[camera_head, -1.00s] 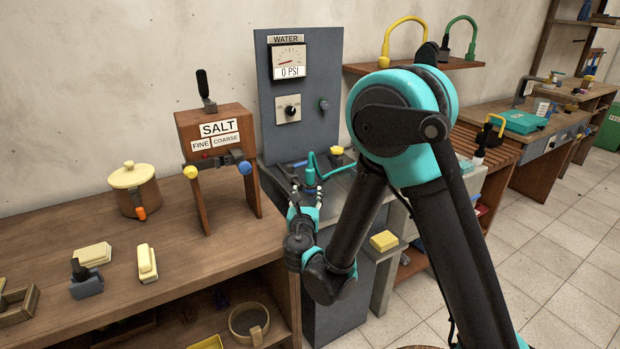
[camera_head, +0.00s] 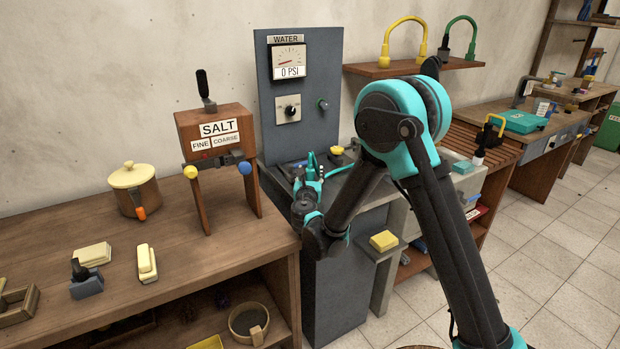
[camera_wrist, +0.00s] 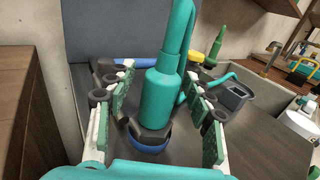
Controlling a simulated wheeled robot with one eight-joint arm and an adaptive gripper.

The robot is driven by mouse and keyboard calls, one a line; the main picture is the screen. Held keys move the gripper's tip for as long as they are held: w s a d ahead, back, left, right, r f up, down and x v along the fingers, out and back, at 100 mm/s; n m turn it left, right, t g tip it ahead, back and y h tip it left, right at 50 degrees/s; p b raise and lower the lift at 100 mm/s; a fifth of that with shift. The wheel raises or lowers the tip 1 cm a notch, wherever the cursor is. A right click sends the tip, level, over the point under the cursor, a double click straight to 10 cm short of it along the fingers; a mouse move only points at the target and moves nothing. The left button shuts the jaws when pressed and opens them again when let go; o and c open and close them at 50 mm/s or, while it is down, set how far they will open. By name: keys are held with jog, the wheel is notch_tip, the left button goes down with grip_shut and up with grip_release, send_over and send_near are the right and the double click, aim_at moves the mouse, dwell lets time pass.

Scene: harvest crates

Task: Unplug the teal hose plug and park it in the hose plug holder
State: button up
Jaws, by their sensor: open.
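The teal hose plug (camera_wrist: 163,95) stands upright in the middle of the wrist view, with a dark nut and a blue ring at its base. Its teal hose rises from its top. In the head view the plug (camera_head: 312,162) shows partly behind my gripper (camera_head: 308,180). A dark grey open-topped block (camera_wrist: 235,97), which may be the holder, stands to the right of the plug in the wrist view.
The water panel (camera_head: 299,140) with a gauge reading 0 PSI rises behind the plug. The wooden salt stand (camera_head: 217,122) is left of my gripper. A yellow block (camera_head: 384,240) sits on a low ledge to the right.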

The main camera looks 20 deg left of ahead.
jog(key=shift+x, duration=1.15)
jog(key=shift+c, duration=0.4)
grip_shut()
